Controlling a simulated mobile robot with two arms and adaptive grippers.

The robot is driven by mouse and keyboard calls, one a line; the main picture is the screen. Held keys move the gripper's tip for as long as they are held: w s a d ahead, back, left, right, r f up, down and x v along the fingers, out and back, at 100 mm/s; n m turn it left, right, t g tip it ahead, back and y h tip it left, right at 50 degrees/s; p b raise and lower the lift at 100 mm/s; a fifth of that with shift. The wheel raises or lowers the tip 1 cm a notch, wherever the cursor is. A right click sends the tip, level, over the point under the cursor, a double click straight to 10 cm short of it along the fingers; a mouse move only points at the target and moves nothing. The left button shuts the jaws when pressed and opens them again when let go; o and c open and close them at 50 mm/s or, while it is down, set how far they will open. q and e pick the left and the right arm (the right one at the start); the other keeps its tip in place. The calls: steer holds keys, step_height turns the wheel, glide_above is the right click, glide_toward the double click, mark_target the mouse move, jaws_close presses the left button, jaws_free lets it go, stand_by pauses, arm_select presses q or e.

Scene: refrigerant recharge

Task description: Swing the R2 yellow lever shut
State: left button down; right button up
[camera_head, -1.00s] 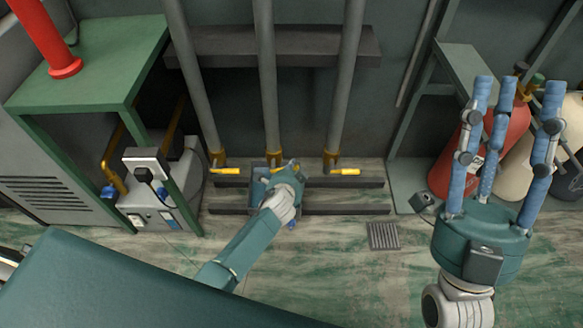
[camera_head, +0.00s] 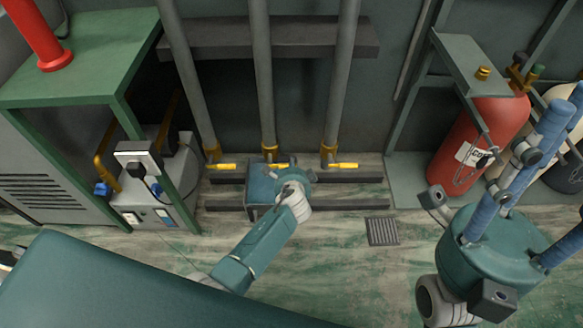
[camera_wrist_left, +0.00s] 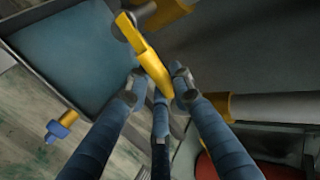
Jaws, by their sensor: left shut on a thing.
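Three grey pipes rise from the floor, each with a yellow lever at its foot. The left lever (camera_head: 222,166) and right lever (camera_head: 343,165) both point right. The middle lever, which I take as R2, is mostly hidden by my left gripper (camera_head: 284,170) in the head view. In the left wrist view a yellow lever (camera_wrist_left: 150,66) runs between the fingers of my left gripper (camera_wrist_left: 157,82), which is shut on its end. My right gripper (camera_head: 535,165) is raised at the right, its fingers apart and empty, partly out of frame.
A blue box (camera_head: 260,196) stands beside the left gripper, below the middle pipe. A green-framed bench (camera_head: 120,90) is at the left. A red cylinder (camera_head: 465,150) stands at the right. A floor grate (camera_head: 382,231) lies on otherwise clear floor.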

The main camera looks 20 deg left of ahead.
arm_select(q)
steer(key=shift+w+r, duration=0.1)
steer(key=c, duration=1.5)
jaws_free()
steer(key=shift+c, duration=0.2)
steer(key=v, duration=1.2)
